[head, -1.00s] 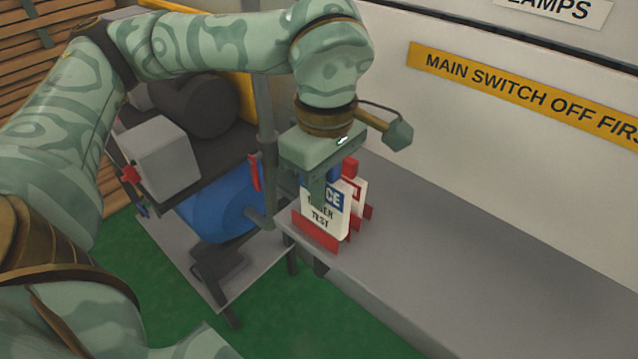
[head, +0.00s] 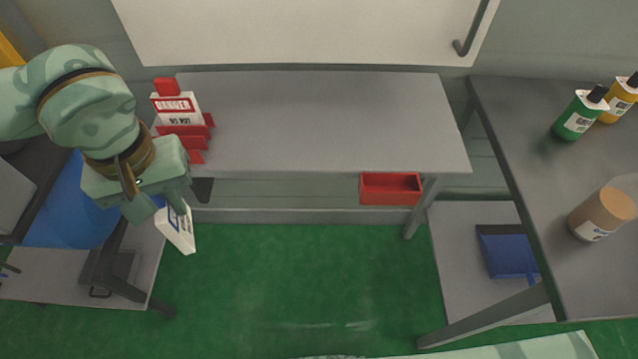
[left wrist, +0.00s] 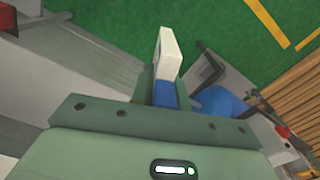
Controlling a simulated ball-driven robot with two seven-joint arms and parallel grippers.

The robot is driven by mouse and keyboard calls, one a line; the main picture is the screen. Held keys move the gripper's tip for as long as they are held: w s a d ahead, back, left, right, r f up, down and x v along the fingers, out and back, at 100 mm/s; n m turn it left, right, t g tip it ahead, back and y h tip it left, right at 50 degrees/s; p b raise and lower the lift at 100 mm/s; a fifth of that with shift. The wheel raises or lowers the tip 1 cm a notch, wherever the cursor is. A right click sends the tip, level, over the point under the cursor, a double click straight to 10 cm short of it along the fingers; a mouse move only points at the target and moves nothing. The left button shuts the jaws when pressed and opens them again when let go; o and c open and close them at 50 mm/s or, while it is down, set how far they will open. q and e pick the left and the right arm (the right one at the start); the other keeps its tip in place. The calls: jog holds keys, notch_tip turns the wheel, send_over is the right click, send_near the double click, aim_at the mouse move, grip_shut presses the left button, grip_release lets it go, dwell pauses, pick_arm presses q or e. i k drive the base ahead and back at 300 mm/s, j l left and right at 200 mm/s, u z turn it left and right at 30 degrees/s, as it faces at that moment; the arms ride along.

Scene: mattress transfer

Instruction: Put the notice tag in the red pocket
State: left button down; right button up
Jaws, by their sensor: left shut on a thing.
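The notice tag (head: 180,232) is a white plate with a blue band. My left gripper (head: 166,203) is shut on it and holds it tilted in the air, off the left front corner of the grey bench. In the left wrist view the tag (left wrist: 168,52) sticks out beyond the jaws, its blue part between them. The red pocket (head: 390,190) is a small open-topped box on the front of the bench near its right end, well to the right of the gripper. It looks empty. My right gripper is out of view.
A red rack (head: 190,141) with a white danger tag (head: 176,107) stands on the bench's left end. The bench top (head: 320,120) is otherwise clear. A side table with bottles (head: 578,117) stands at right. Green floor lies open in front.

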aim_at(388, 194)
jog(key=k+l, duration=0.1)
jog(key=l, duration=1.05)
jog(key=k+l+u, duration=0.1)
jog(key=l, duration=0.45)
jog(key=k+l, duration=0.15)
jog(key=l, duration=0.4)
